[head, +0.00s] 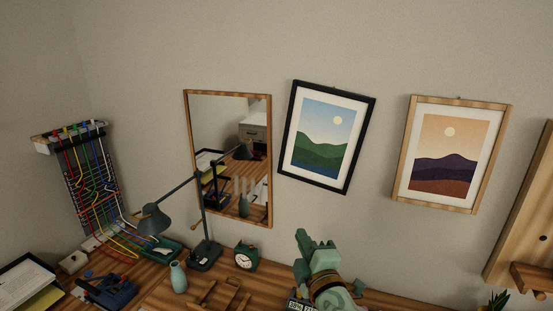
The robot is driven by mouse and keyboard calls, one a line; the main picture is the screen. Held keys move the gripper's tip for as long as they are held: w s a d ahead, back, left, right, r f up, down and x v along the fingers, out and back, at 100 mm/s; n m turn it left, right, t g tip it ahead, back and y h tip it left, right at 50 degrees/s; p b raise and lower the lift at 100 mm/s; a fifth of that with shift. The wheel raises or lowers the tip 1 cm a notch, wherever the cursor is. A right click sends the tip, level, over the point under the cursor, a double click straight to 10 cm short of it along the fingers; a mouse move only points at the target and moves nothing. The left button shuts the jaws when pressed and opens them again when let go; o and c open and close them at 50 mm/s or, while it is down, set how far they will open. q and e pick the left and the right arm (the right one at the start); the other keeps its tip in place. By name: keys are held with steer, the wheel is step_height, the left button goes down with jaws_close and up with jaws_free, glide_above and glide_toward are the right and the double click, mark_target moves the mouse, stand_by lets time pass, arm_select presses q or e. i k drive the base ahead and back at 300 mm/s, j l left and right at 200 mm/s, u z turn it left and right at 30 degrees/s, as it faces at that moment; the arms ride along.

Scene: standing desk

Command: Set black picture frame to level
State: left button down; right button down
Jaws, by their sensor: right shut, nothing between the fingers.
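The black picture frame (284,128) hangs on the wall in the upper middle of the head view. It holds a print of green hills under a pale sun. It is tilted clockwise, its right side lower than its left, compared with the wooden frame and mirror beside it. My right gripper (303,238) is green and comes up from the bottom edge. It is below the black frame in the picture, apart from it, shut and empty. My left gripper is not in view.
A wooden-framed picture (402,150) hangs to the right and a mirror (188,140) to the left. The wall around the black frame is clear.

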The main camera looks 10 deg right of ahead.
mark_target(326, 127)
steer(key=i, duration=1)
